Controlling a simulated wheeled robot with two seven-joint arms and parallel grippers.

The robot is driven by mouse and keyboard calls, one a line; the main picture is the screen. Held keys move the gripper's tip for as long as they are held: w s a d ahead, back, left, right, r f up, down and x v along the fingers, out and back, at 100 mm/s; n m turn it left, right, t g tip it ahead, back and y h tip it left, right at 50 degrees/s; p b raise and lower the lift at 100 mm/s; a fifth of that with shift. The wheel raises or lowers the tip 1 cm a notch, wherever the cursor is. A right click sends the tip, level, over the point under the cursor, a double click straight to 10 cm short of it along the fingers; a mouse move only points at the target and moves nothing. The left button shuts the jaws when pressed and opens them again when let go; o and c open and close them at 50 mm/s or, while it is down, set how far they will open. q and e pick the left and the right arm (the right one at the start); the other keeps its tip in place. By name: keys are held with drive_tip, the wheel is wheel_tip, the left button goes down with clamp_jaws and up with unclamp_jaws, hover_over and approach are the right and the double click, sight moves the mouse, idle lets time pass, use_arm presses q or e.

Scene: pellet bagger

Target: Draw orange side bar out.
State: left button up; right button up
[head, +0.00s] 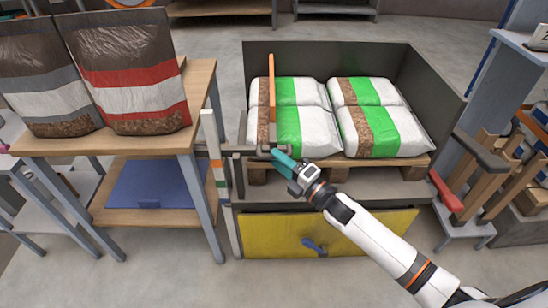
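The orange side bar (272,92) stands upright at the left part of the grey-walled bay, in front of the left bags. Its lower end comes down to a grey bracket-like piece near my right gripper. My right gripper (276,156) reaches in from the lower right, its teal part at the foot of the bar. The fingertips are small and partly merged with the grey piece, so I cannot tell whether they touch or hold the bar. My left gripper is not in view.
White-and-green bags (380,118) lie on a wooden pallet (335,172) inside the bay (425,78). A yellow panel (270,235) is below. A wooden table (200,85) with two large bags stands left, a striped white post (212,145) beside it. Clamps and wooden pieces (495,180) crowd the right.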

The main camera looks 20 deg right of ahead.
drive_tip(key=shift+x, duration=1.15)
clamp_jaws()
drive_tip(key=shift+a, duration=0.1)
